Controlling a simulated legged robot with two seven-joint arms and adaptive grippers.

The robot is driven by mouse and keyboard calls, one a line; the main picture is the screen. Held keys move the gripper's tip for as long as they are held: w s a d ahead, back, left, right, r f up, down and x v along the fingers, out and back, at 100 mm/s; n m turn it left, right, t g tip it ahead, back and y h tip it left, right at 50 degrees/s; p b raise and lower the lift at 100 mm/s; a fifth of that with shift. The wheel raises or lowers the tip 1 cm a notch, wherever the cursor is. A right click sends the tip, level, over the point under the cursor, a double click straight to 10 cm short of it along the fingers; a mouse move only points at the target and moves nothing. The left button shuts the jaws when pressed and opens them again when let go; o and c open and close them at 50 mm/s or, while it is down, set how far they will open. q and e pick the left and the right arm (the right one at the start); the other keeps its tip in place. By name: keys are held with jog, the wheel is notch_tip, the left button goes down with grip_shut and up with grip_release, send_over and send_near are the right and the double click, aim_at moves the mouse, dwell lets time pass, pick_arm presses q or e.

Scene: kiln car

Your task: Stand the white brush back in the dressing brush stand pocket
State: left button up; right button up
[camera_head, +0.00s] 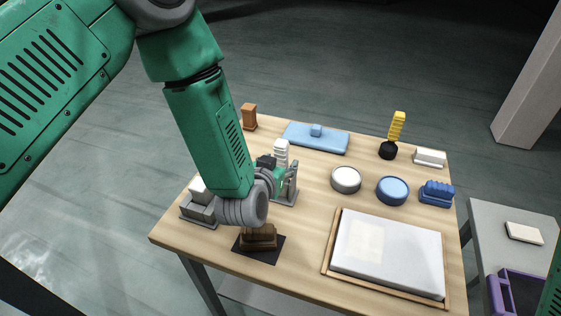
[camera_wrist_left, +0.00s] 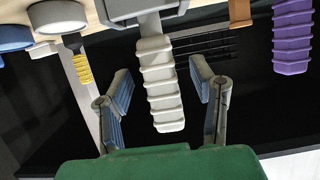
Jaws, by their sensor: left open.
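The white brush (camera_head: 281,149) shows in the head view as a ribbed pale handle pointing up beside my left gripper (camera_head: 279,174). In the left wrist view its ribbed handle (camera_wrist_left: 161,98) lies between my two spread fingers, with a gap on each side. My left gripper is open. The handle's other end meets a grey block (camera_wrist_left: 150,8) at the top of that view; I cannot tell whether this is the brush head or the stand. A grey base (camera_head: 287,199) shows under the gripper in the head view, partly hidden by it. My right gripper is out of view.
A yellow-handled brush (camera_head: 397,126) stands in a black base at the back right. A purple ribbed handle (camera_wrist_left: 293,38) is near in the wrist view.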

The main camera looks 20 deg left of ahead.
pick_arm(q)
jog(key=p+v, duration=0.3)
jog(key=v, duration=0.4)
jog(key=shift+s, duration=0.3)
dwell(0.9)
jog(key=shift+r, duration=0.15)
jog(key=v, duration=0.7)
jog(key=shift+s, duration=0.15)
dwell(0.4)
dwell(0.4)
